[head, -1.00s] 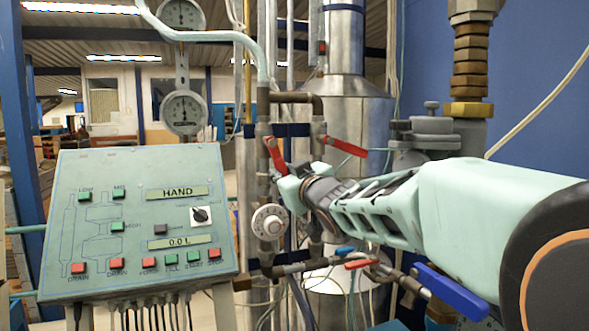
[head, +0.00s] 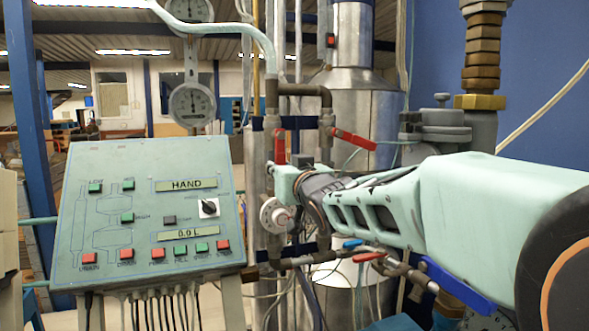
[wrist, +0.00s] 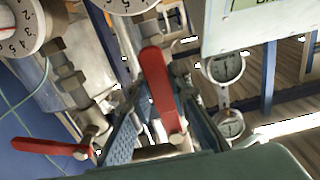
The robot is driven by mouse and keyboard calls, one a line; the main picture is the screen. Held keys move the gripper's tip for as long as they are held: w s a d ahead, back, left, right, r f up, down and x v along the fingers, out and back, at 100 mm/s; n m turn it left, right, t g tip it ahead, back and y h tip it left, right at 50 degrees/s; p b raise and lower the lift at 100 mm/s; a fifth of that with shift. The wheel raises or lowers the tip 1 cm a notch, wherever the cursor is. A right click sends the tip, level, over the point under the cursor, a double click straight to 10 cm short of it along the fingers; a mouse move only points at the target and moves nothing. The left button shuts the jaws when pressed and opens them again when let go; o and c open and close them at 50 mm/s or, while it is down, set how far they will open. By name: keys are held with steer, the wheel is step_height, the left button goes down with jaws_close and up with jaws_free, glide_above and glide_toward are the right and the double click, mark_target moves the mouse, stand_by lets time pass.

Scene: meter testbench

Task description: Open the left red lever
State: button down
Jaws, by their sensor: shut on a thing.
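The left red lever (head: 280,147) stands close to upright on its pipe in the head view. My gripper (head: 284,174) is at its lower part, coming from the right. In the wrist view the left lever (wrist: 157,82) runs between the two fingers of my gripper (wrist: 163,112), which is shut on it near its pivot end. The fingers hide part of the valve. The right red lever (head: 353,139) slants down to the right on the neighbouring pipe; it also shows at lower left in the wrist view (wrist: 40,146).
A control panel (head: 145,215) with buttons stands to the left. A round white dial (head: 275,215) sits just below my gripper. Blue and red handles (head: 368,257) are lower down. Pipes and a metal tank (head: 350,110) stand close behind.

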steer(key=shift+r, duration=0.1)
steer(key=c, duration=1.8)
jaws_free()
steer(key=shift+o, duration=0.2)
steer(key=shift+a+r, duration=0.1)
steer(key=shift+r, duration=4.8)
